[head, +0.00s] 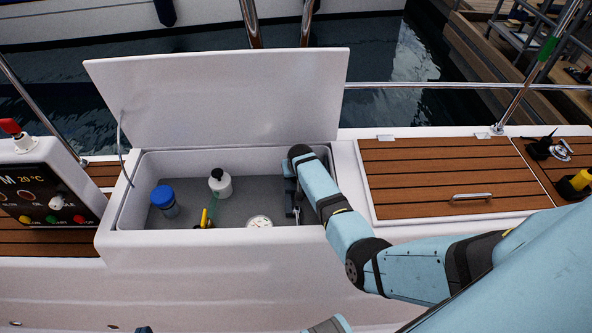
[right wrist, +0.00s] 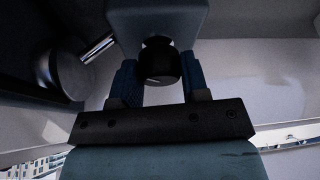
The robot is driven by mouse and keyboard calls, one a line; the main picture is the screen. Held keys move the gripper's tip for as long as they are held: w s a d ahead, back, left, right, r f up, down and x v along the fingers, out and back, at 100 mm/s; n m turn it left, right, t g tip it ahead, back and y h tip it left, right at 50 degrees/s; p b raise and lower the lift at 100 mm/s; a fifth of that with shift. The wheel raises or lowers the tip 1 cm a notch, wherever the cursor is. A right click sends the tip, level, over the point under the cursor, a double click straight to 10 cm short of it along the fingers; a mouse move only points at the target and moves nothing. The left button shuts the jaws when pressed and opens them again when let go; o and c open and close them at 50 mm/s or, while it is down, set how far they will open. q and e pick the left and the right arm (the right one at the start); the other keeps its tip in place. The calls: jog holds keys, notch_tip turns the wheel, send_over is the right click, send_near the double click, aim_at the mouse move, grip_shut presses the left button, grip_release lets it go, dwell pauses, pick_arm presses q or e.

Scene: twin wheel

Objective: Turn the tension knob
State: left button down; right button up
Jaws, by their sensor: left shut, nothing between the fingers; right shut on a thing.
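A dark round knob (right wrist: 160,65) shows in the right wrist view, under a grey housing (right wrist: 158,18), with a small light mark on its face. The blue fingers of my right gripper (right wrist: 158,80) stand on both sides of it and are shut on it. In the head view my right arm reaches from the right into the open locker (head: 128,208), with the right gripper (head: 292,198) at its right end. The knob is hidden there by the arm. Only a small dark tip of my left gripper (head: 144,329) shows at the bottom edge, away from the locker.
The locker holds a blue-capped jar (head: 163,198), a white bottle (head: 220,183), a yellow-handled tool (head: 205,218) and a round gauge (head: 260,222). Its white lid (head: 215,100) stands open behind. A control panel (head: 45,195) is at left, a wooden hatch (head: 450,180) at right.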

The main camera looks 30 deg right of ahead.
jog(key=m+h, duration=0.1)
jog(key=m, duration=0.2)
jog(key=m+h, duration=0.1)
jog(key=m, duration=0.1)
jog(key=shift+w+a+m+g, duration=0.1)
jog(key=shift+m+g, duration=0.2)
jog(key=shift+g, duration=0.1)
jog(key=m+b, duration=0.1)
jog(key=m, duration=0.1)
jog(key=m+g+h+b, duration=0.1)
jog(key=m, duration=0.1)
jog(key=shift+f+m+g, duration=0.15)
jog(key=shift+m+g, duration=0.15)
jog(key=m+g+b, duration=0.1)
jog(key=m+b, duration=0.1)
jog(key=shift+w+m, duration=0.15)
jog(key=shift+m, duration=0.15)
jog(key=m+g+b, duration=0.2)
jog(key=m+b, duration=0.2)
jog(key=m, duration=0.2)
pick_arm(q)
jog(key=w+d+r+t+h+b, duration=0.1)
jog(key=w+d+r+t+h, duration=0.1)
jog(key=d+r+t, duration=0.3)
jog(key=shift+w+r+h, duration=0.35)
jog(key=shift+r+h, duration=0.55)
jog(key=shift+r, duration=1.05)
pick_arm(e)
jog(key=shift+m+g, duration=0.5)
jog(key=shift+m, duration=0.6)
